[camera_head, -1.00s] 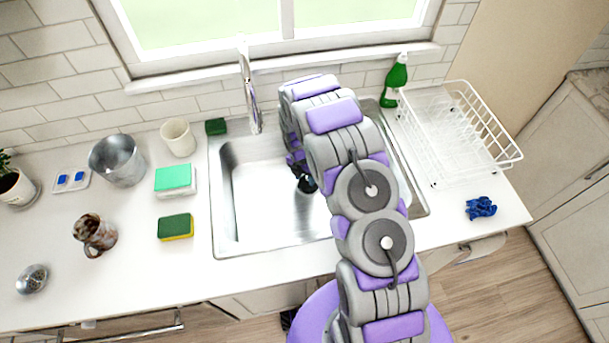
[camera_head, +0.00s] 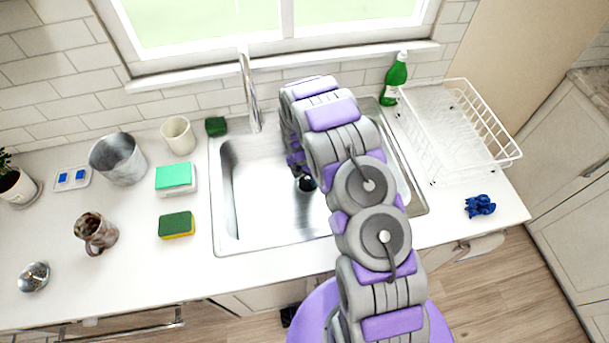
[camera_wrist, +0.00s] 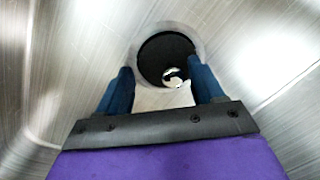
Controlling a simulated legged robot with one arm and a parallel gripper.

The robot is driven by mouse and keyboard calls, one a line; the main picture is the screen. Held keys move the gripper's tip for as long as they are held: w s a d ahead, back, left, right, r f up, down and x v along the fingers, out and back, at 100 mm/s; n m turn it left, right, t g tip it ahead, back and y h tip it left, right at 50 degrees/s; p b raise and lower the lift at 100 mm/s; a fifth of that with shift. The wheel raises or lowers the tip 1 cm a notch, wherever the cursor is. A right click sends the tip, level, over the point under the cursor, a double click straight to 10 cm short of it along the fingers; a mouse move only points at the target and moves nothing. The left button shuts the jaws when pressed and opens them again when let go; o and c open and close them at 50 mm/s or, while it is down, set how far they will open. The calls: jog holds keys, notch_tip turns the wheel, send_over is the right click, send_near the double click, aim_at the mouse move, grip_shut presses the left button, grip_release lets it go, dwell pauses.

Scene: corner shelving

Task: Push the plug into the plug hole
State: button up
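My gripper (camera_wrist: 163,78) points down into the sink, its two blue fingers apart with nothing visibly held between them. In the wrist view a dark round opening or disc (camera_wrist: 160,48) with a pale metal rim lies just beyond the fingertips. A small shiny metallic piece (camera_wrist: 174,77) shows at its near edge, between the fingers. I cannot tell whether this is the plug or part of the plug hole. In the head view the dark round spot (camera_head: 307,184) shows on the sink floor, partly hidden by my arm. A metal plug-like piece (camera_head: 33,277) lies on the left counter.
The sink (camera_head: 240,242) has raised walls around my gripper, with the faucet (camera_head: 248,90) behind. Sponges (camera_head: 176,225), a cup (camera_head: 178,136), a mug (camera_head: 95,233) and a metal bucket (camera_head: 118,159) stand left. A dish rack (camera_head: 470,180) and green bottle (camera_head: 394,80) stand right.

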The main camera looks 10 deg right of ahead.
aim_at(300, 179)
jog(key=shift+o, duration=0.9)
notch_tip(300, 179, up, 17)
jog(key=w+a+p, duration=0.1)
jog(key=shift+w+a+p, duration=0.15)
jog(key=shift+a+p, duration=0.15)
jog(key=shift+r, duration=0.15)
